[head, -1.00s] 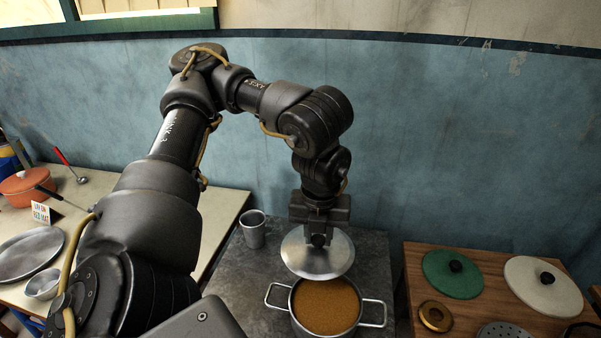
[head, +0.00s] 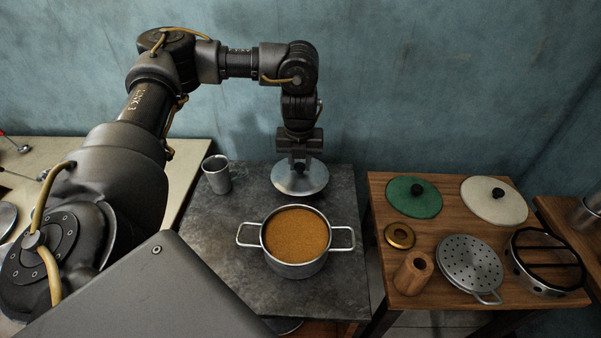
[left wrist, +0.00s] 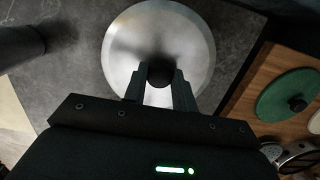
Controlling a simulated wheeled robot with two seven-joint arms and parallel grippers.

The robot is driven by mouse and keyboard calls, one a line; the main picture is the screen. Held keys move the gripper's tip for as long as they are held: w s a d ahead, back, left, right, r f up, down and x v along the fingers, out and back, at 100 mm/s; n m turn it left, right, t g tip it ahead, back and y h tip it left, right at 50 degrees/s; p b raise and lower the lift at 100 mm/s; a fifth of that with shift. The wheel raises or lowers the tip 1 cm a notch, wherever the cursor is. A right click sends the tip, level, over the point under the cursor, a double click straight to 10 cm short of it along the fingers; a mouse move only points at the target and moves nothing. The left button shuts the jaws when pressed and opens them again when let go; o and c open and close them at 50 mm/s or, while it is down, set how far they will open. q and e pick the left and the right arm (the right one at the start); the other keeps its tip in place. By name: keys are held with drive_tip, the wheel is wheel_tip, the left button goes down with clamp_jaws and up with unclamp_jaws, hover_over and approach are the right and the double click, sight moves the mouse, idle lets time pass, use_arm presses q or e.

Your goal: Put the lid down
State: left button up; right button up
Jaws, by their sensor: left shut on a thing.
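A round steel lid (head: 300,184) with a black knob is behind the pot, over the back part of the grey stone top. My left gripper (head: 300,165) points down and is shut on the lid's knob; the left wrist view shows the fingers on both sides of the knob (left wrist: 160,75) and the lid (left wrist: 125,40) below. The lid looks level and low; I cannot tell whether it touches the top. The steel pot (head: 296,266) with two side handles stands uncovered in front, full of brown-orange food (head: 295,235). My right gripper is not in view.
A metal cup (head: 217,175) stands left of the lid on the grey top (head: 200,265).

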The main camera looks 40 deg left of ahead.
sight(300, 165)
use_arm(q)
drive_tip(key=shift+w+f, duration=0.15)
drive_tip(key=shift+w+a+f, duration=0.1)
drive_tip(key=shift+f, duration=0.2)
wheel_tip(300, 165, down, 2)
drive_tip(key=shift+f+b, duration=0.2)
drive_tip(key=shift+b, duration=0.2)
drive_tip(key=shift+w+f, duration=0.1)
drive_tip(key=shift+f, duration=0.25)
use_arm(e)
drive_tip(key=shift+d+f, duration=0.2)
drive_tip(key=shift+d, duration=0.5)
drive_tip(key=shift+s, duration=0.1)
